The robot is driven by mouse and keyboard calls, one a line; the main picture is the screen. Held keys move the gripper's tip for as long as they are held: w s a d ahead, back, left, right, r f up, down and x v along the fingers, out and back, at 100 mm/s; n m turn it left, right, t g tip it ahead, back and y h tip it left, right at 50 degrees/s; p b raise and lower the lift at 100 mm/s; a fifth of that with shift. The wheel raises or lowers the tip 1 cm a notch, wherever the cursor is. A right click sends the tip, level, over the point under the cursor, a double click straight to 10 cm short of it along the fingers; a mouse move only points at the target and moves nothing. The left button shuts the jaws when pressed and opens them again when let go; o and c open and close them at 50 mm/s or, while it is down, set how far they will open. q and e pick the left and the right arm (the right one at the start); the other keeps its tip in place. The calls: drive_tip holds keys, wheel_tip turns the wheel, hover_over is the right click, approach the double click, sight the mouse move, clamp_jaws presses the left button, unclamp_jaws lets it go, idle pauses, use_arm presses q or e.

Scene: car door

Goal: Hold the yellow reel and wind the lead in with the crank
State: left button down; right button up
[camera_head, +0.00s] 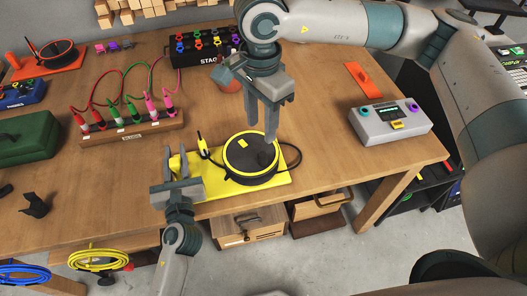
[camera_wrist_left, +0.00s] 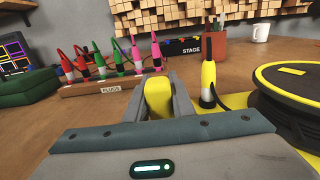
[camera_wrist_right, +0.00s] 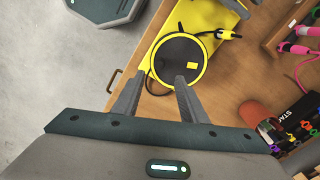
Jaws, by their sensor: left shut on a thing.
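The yellow reel is a black drum with a yellow rim (camera_head: 250,160) on a yellow base plate (camera_head: 213,190); it also shows in the right wrist view (camera_wrist_right: 170,55). My left gripper (camera_head: 177,172) is shut on the yellow grip (camera_wrist_left: 158,92) at the plate's left end. My right gripper (camera_head: 262,128) points down over the drum, its fingers apart with nothing visible between them. I cannot make out the crank clearly. The lead's yellow plug (camera_wrist_left: 208,80) stands upright beside the drum, with black lead (camera_head: 298,154) looping out on the right.
Behind the reel stand a rack of colored plugs (camera_head: 130,133) and a black stage box (camera_head: 195,50). A grey device (camera_head: 390,122) sits to the right, a green case (camera_head: 25,138) to the left. The table's front edge is close to the reel.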

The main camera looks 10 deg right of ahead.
sight(261, 155)
drive_tip(key=shift+f, duration=0.15)
drive_tip(key=shift+f, duration=5.9)
clamp_jaws()
